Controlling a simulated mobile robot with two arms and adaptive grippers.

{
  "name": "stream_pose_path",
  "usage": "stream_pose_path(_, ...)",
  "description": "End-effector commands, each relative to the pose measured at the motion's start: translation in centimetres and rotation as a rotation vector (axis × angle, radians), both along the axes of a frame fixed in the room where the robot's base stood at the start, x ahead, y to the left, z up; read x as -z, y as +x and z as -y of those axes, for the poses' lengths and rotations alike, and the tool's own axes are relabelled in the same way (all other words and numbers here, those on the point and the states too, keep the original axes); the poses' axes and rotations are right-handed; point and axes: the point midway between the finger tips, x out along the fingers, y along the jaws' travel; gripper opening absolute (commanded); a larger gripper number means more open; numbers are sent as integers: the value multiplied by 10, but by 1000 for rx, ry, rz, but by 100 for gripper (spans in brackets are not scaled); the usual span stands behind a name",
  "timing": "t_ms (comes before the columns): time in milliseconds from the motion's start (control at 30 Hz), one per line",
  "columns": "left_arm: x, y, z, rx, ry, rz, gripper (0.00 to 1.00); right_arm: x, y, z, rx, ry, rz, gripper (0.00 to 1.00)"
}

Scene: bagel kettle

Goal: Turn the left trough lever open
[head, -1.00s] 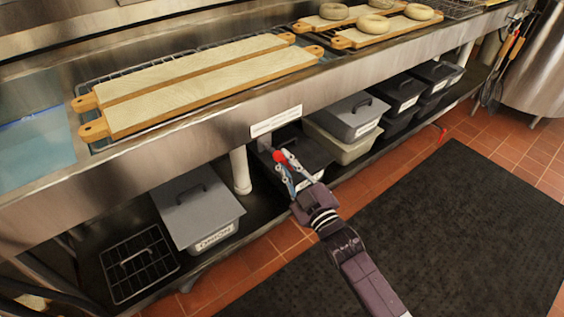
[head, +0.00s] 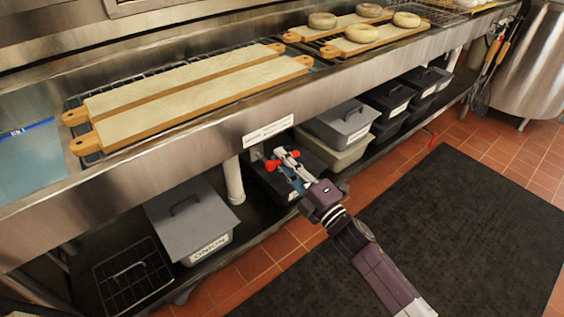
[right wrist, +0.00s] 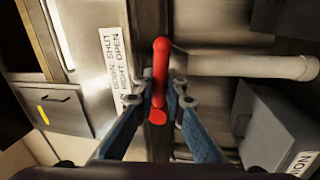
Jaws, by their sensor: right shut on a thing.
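The red trough lever (head: 272,165) is under the front edge of the steel counter, below the white label (head: 269,131). My right gripper (head: 283,159) is shut on the lever, with red showing on both sides of its fingers. In the right wrist view the lever (right wrist: 160,72) stands between the blue-grey fingertips (right wrist: 163,98). Its long part runs parallel to the label (right wrist: 117,75), which reads "DOWN: SHUT" and "RIGHT: OPEN", and points the way the text reads, to the label's right. The valve behind the lever is mostly hidden. My left gripper is not in view.
A white pipe (head: 234,181) drops left of the lever. An onion bin (head: 186,220) and other lidded bins (head: 340,122) stand on the low shelf. Bagel boards (head: 200,104) lie on the counter above. A black mat (head: 440,220) covers the open floor in front.

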Motion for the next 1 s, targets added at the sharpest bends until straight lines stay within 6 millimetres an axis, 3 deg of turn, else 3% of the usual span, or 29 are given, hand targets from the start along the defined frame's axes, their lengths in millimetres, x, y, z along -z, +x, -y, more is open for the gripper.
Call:
stream_pose_path(800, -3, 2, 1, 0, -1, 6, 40, -4, 0, 0, -1, -100, 72, 0)
stream_pose_path(833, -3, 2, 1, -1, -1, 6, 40, -4, 0, 0, -1, -100, 72, 13)
stream_pose_path(1000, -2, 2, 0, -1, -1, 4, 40, -4, 0, 0, 0, -99, 71, 29)
